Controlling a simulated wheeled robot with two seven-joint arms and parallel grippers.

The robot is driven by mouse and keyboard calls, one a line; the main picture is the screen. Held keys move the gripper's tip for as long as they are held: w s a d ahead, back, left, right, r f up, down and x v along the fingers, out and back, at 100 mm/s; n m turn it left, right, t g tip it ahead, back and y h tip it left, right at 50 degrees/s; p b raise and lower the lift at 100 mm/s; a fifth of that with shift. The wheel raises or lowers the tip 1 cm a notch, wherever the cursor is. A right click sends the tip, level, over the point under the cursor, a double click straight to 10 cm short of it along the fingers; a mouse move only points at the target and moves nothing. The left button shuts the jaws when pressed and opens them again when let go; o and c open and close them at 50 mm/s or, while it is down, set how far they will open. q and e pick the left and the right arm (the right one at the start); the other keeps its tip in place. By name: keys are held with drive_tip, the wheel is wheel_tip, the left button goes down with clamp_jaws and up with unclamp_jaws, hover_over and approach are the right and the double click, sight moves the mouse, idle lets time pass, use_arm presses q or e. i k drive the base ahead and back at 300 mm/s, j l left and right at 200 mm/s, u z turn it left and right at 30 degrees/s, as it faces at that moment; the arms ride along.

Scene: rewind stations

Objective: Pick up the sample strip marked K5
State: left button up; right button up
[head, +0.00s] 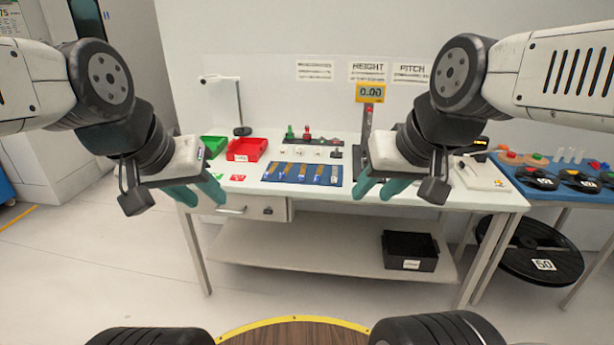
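Several narrow sample strips (301,172), tan and grey, lie side by side on a blue mat (310,182) near the front edge of the white table. Their markings are too small to read, so I cannot tell which is K5. My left gripper (205,202) is in front of the table's left part, left of the mat, with its teal fingers apart and nothing between them. My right gripper (373,200) is just right of the mat, nearer the camera, with its fingers apart and empty. Neither gripper visibly touches a strip.
A green bin (212,147) and a red bin (247,150) stand left on the table (262,187). Small parts stand behind the mat. A yellow display (370,92) reading 0.00 tops a stand. A black bin (410,252) sits on the lower shelf. A blue-topped table with reels is right.

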sight(302, 170)
drive_tip(key=i+l+u, duration=0.4)
drive_tip(key=i, duration=0.15)
drive_tip(key=i+l+u, duration=0.4)
drive_tip(key=i+l, duration=0.1)
drive_tip(key=l, duration=0.05)
